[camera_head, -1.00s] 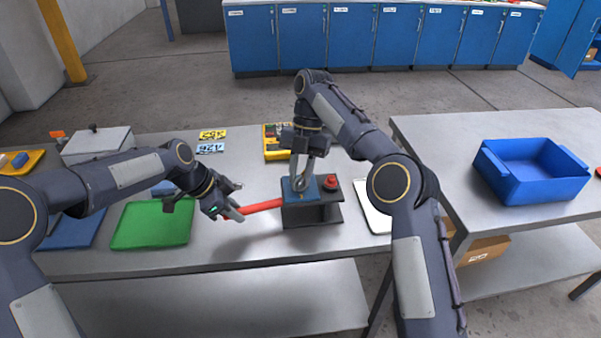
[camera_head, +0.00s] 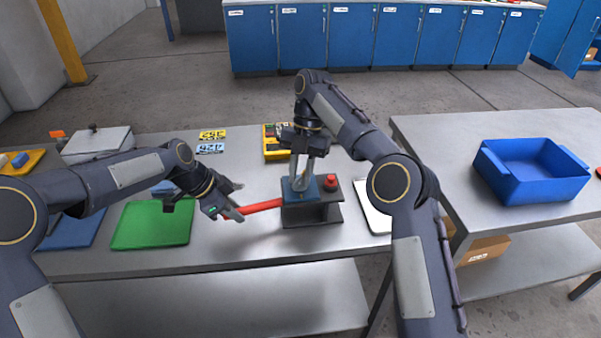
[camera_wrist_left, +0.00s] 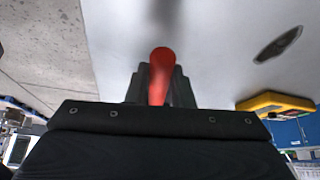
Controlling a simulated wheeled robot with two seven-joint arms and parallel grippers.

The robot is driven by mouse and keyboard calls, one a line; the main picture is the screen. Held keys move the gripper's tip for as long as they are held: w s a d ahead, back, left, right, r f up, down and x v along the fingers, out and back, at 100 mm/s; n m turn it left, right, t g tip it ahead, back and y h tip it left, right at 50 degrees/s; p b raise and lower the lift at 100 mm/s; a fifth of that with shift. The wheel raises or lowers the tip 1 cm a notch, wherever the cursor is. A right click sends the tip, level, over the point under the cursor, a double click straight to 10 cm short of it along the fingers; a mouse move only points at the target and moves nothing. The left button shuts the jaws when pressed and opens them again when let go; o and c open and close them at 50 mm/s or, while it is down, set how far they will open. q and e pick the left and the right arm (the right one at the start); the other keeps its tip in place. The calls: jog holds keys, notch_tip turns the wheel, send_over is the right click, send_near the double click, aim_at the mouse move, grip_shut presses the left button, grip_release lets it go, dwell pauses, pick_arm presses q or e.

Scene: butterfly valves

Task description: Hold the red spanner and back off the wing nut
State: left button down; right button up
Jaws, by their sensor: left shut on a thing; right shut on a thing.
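The red spanner (camera_head: 262,206) runs from my left gripper (camera_head: 235,213) to the block fixture (camera_head: 314,212) on the bench. My left gripper is shut on the spanner's near end; the left wrist view shows the red handle (camera_wrist_left: 160,75) between the fingers. My right gripper (camera_head: 300,183) points down over the fixture's blue top plate (camera_head: 290,196) and is shut at its centre. The wing nut is hidden between the right fingers. A red knob (camera_head: 330,181) sits on the fixture, right of that gripper.
A green mat (camera_head: 150,224) and a blue mat (camera_head: 72,230) lie at left. A yellow case (camera_head: 275,150) stands behind the fixture, a white tray (camera_head: 376,210) to its right. A blue bin (camera_head: 530,170) is on the right table. The bench front is clear.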

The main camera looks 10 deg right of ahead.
jog(key=shift+f, duration=0.35)
jog(key=o, duration=0.9)
jog(key=shift+r, duration=0.1)
jog(key=shift+o, duration=0.4)
jog(key=shift+r, duration=0.15)
